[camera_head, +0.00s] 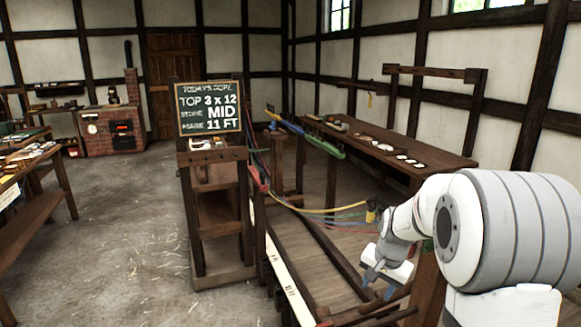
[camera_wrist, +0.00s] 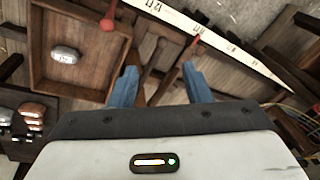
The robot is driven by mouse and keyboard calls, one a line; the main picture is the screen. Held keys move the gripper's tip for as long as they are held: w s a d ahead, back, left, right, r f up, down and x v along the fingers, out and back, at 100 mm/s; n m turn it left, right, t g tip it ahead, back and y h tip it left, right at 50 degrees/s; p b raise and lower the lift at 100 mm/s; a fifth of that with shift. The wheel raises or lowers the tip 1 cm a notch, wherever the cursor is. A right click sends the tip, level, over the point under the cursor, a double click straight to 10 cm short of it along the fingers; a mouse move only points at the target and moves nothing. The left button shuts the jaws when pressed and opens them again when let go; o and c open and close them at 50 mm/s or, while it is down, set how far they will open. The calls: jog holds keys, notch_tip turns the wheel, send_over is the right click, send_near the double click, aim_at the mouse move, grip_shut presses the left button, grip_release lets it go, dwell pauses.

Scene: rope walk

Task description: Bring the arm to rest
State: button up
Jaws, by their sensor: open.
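My gripper (camera_head: 377,284) is in the lower right of the head view, at the end of my white arm, low beside the rope-walk frame. In the wrist view its two blue fingers (camera_wrist: 158,88) stand apart with nothing held between them. Dark wooden bars and floor show beyond the fingers. A wooden tray (camera_wrist: 45,70) with a small silvery object (camera_wrist: 66,54) in it lies at the upper left of the wrist view. I cannot tell how far below the fingers these things are.
A white marked rule (camera_head: 285,280) runs along the frame. Coloured ropes (camera_head: 315,208) stretch across it. A chalkboard (camera_head: 208,108) stands on a wooden stand (camera_head: 215,215). A long bench (camera_head: 440,160) lines the right wall. Open floor (camera_head: 130,240) lies at left, before a brick stove (camera_head: 110,130).

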jog(key=s+a+r+n, duration=0.2)
jog(key=s, duration=0.6)
jog(key=s+a+r+n, duration=0.2)
jog(key=s+r+n, duration=0.1)
jog(key=s, duration=0.6)
jog(key=s+a+r+n, duration=0.2)
jog(key=s, duration=0.6)
jog(key=shift+s+a+r+n+t, duration=0.15)
jog(key=shift+s+a+n+t, duration=0.15)
jog(key=shift+s+a, duration=0.1)
jog(key=shift+c, duration=0.8)
